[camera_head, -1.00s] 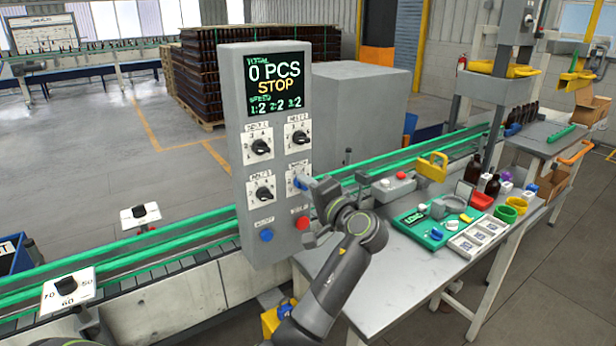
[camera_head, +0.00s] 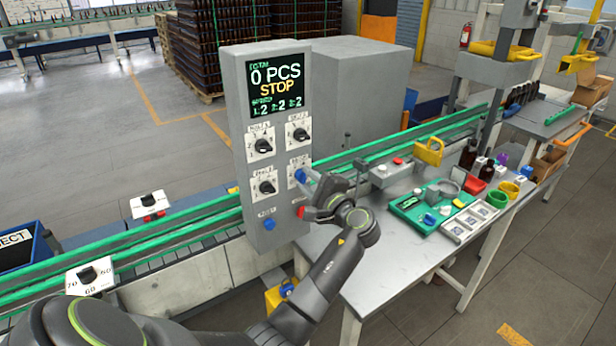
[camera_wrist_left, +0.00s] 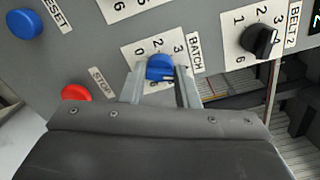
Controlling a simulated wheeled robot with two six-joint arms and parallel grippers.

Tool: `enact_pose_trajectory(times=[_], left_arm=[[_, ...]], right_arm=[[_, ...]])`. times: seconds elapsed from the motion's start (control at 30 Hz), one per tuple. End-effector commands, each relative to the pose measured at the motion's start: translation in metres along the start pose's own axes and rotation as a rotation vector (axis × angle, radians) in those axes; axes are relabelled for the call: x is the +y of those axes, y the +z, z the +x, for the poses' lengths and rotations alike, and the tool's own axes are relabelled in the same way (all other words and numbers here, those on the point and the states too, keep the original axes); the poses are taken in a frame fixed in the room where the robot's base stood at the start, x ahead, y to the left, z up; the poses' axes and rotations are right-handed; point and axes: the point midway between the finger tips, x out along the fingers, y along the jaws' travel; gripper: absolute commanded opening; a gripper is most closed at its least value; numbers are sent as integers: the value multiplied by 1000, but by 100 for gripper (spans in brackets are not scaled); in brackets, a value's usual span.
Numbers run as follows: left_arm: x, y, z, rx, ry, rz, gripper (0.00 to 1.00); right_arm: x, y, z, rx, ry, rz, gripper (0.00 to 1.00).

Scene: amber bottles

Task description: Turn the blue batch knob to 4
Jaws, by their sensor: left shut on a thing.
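The blue batch knob (camera_head: 300,176) sits at the lower right of the grey control panel (camera_head: 238,130), on a white dial plate. In the left wrist view the knob (camera_wrist_left: 160,66) is between the two fingers of my left gripper (camera_wrist_left: 161,84), which is shut on it. The head view shows my left gripper (camera_head: 309,182) reaching the knob from the right. In the wrist view the numbers 0, 2 and 3 show around the knob beside the word BATCH; the rest of the dial is partly hidden. I cannot tell which number the knob points to. My right gripper is not in view.
A red stop button (camera_wrist_left: 76,92) and a blue reset button (camera_wrist_left: 25,23) are close by on the panel. A black Belt 2 knob (camera_wrist_left: 262,40) is also near. The panel screen (camera_head: 275,84) reads 0 PCS, STOP. A cluttered worktable (camera_head: 385,275) stands to the right.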

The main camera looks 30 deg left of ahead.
Motion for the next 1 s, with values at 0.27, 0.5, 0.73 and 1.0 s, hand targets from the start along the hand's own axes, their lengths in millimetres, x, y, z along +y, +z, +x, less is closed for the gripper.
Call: enact_pose_trajectory(times=[0.27,0.5,0.73,1.0], left_arm=[[0,0,0,1,0,20,5],[0,0,0,1,0,19,5],[0,0,0,1,0,18,49],[0,0,0,0,0,18,49]], right_arm=[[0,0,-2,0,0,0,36],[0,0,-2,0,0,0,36],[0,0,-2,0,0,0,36],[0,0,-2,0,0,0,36]])
